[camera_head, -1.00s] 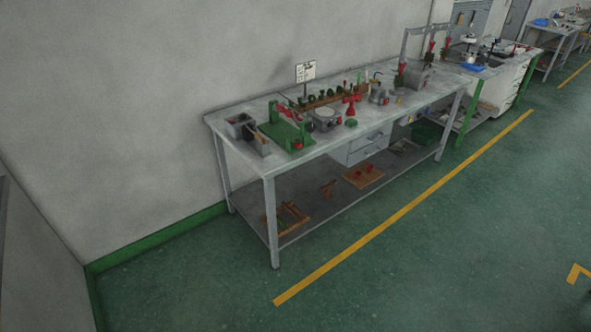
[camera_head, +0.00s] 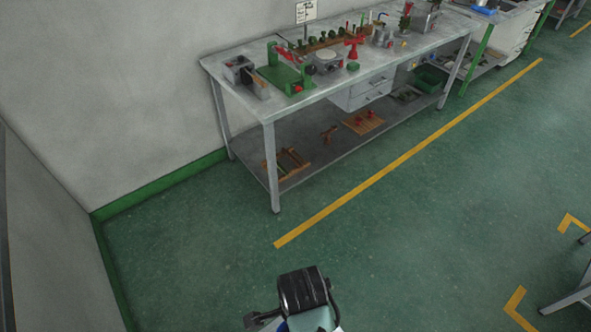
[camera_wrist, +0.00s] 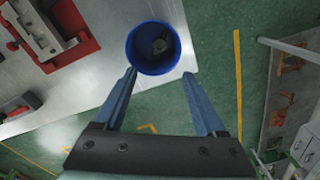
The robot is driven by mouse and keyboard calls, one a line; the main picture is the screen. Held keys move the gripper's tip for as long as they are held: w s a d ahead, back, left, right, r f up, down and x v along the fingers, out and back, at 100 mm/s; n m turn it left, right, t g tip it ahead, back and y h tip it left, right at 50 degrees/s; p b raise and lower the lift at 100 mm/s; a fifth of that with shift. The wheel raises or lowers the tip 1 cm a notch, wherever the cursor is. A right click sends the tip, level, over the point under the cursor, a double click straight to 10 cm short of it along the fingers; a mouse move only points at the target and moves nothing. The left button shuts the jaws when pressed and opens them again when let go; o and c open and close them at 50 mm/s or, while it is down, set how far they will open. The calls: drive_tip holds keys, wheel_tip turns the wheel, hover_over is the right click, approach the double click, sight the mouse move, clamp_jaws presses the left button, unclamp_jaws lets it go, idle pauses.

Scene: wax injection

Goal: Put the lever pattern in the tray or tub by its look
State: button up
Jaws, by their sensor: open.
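A round blue tub (camera_wrist: 133,50) shows at the top centre of the wrist view, at the corner of a pale metal table. A small greyish thing (camera_wrist: 160,45) lies inside it, too unclear to name. My gripper (camera_wrist: 159,76) is open, its two fingers spread below the tub in the picture, with nothing between them. I cannot tell whether the fingers touch the tub. I cannot pick out the lever pattern for sure in either view.
The pale table (camera_wrist: 90,90) also bears a red and grey fixture (camera_wrist: 55,35). In the head view a long workbench (camera_head: 235,87) holds green and red tools, with wooden trays and a green bin (camera_head: 431,78) underneath. The floor before it is clear.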

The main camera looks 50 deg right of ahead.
wheel_tip(320, 180, up, 6)
drive_tip(key=shift+f+b, duration=0.1)
drive_tip(key=shift+b, duration=0.2)
idle(0.4)
drive_tip(key=w+r+n+t+h+b, duration=0.3)
drive_tip(key=w+r+n+t, duration=0.6)
drive_tip(key=w+r, duration=0.8)
drive_tip(key=w+a+r+n+t+b, duration=0.2)
drive_tip(key=w+a+r+n+t, duration=0.25)
drive_tip(key=w+r, duration=0.35)
drive_tip(key=s+a+r+n+t+b, duration=0.1)
drive_tip(key=a+r+n+t, duration=0.25)
drive_tip(key=r, duration=0.55)
drive_tip(key=s+a+r+n+t+b, duration=0.1)
drive_tip(key=a+r+n+t, duration=0.25)
drive_tip(key=r, duration=0.65)
drive_tip(key=s+a+r+n+t+y, duration=0.1)
drive_tip(key=s+a+r+n+t, duration=0.1)
drive_tip(key=r, duration=0.4)
drive_tip(key=s+a+r+n+t+y+b, duration=0.1)
drive_tip(key=s+a+r+n+t+y, duration=0.1)
drive_tip(key=s, duration=0.5)
wheel_tip(320, 180, up, 4)
drive_tip(key=shift+a+f+n+t, duration=0.1)
drive_tip(key=shift+a+n+t, duration=0.75)
drive_tip(key=shift+t, duration=0.4)
